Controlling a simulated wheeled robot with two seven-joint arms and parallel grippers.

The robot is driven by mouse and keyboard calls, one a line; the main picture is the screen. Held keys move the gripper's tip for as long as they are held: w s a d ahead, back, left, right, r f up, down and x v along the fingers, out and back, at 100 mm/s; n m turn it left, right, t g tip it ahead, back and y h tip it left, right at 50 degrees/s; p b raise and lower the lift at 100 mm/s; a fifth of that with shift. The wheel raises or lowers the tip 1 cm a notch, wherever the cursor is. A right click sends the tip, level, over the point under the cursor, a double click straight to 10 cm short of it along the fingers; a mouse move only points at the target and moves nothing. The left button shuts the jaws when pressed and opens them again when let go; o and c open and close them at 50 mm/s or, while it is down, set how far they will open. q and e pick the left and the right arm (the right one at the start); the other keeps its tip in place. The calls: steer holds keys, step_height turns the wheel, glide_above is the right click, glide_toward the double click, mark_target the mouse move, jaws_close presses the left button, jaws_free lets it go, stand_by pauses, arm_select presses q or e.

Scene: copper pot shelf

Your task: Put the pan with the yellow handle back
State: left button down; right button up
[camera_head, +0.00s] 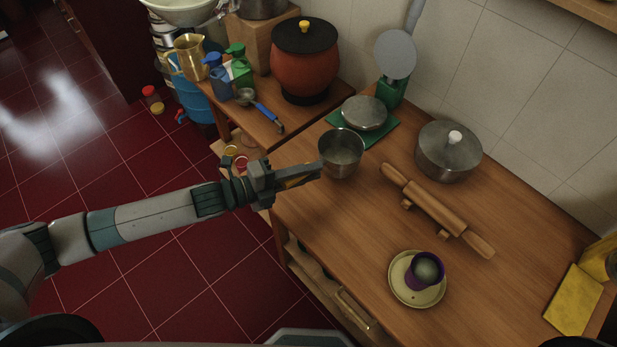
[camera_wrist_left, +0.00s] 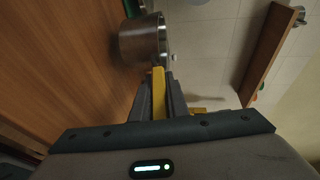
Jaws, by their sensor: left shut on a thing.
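The pan with the yellow handle is a small, deep metal pan (camera_head: 343,155), at the left edge of the wooden counter in the head view. Its yellow handle (camera_wrist_left: 158,90) lies between the jaws in the left wrist view, with the metal body (camera_wrist_left: 138,40) beyond the fingertips. My left gripper (camera_head: 305,172) is shut on this handle, reaching in from the left. The pan looks upright; I cannot tell whether its bottom touches the counter. My right gripper is not in view.
A rolling pin (camera_head: 437,210), lidded pot (camera_head: 448,155) and green scale with a metal dish (camera_head: 364,113) stand near the pan. A plate (camera_head: 405,292) with a purple cup is in front. A wooden wall shelf (camera_wrist_left: 268,50) shows in the wrist view. The counter's near left is clear.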

arm_select(q)
step_height(320, 180, down, 3)
steer(key=shift+r+p, duration=0.15)
steer(key=shift+p, duration=0.3)
steer(key=shift+f, duration=0.3)
steer(key=c, duration=1.7)
jaws_free()
steer(key=shift+r, duration=0.15)
steer(key=shift+s+a+b, duration=0.35)
steer(key=shift+a, duration=0.3)
steer(key=shift+b+v, duration=1.55)
steer(key=shift+v, duration=3.75)
